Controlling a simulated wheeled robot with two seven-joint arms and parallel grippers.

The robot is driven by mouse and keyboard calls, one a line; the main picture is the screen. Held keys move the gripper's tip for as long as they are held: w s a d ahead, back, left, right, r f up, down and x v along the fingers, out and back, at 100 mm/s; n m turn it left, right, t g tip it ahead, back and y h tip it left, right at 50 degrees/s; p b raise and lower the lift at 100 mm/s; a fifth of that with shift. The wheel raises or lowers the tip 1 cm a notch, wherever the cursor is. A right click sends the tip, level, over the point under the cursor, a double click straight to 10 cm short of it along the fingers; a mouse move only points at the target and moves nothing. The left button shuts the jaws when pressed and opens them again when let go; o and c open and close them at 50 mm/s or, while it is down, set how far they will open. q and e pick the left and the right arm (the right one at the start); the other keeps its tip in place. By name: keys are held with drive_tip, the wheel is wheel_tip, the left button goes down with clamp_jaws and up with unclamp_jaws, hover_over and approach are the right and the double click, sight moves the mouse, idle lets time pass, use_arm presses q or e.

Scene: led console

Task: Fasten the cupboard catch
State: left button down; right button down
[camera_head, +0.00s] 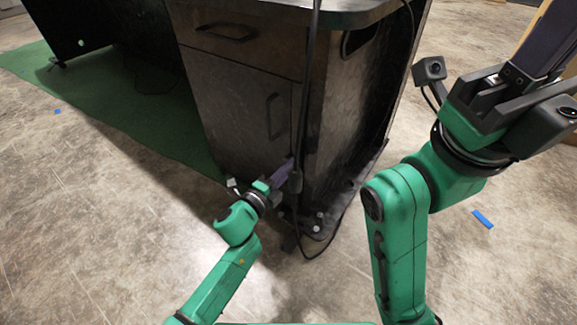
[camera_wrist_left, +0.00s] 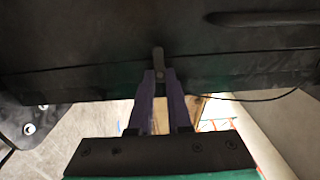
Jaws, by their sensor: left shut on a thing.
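The cupboard (camera_head: 235,100) is dark, with a closed-looking door that has an upright bar handle (camera_head: 273,116). The catch (camera_wrist_left: 158,58) is a small grey-brown lever at the seam between two dark panels in the left wrist view. My left gripper (camera_head: 285,170) is at the cupboard's lower right front edge. In the left wrist view its purple fingertips (camera_wrist_left: 159,74) are shut on the catch's lower end. The catch is too small to make out in the head view. My right gripper (camera_head: 548,38) is raised at the upper right, away from the cupboard, its fingertips cut off by the picture edge.
A black cable (camera_head: 310,90) hangs down the cupboard's front corner beside my left gripper. A green mat (camera_head: 130,125) lies at left.

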use_arm(q)
drive_tip(key=shift+f, duration=0.1)
idle(0.3)
drive_tip(key=c, duration=0.9)
unclamp_jaws()
drive_tip(key=shift+a, duration=0.1)
drive_tip(key=shift+o, duration=0.2)
drive_tip(key=shift+s, duration=0.1)
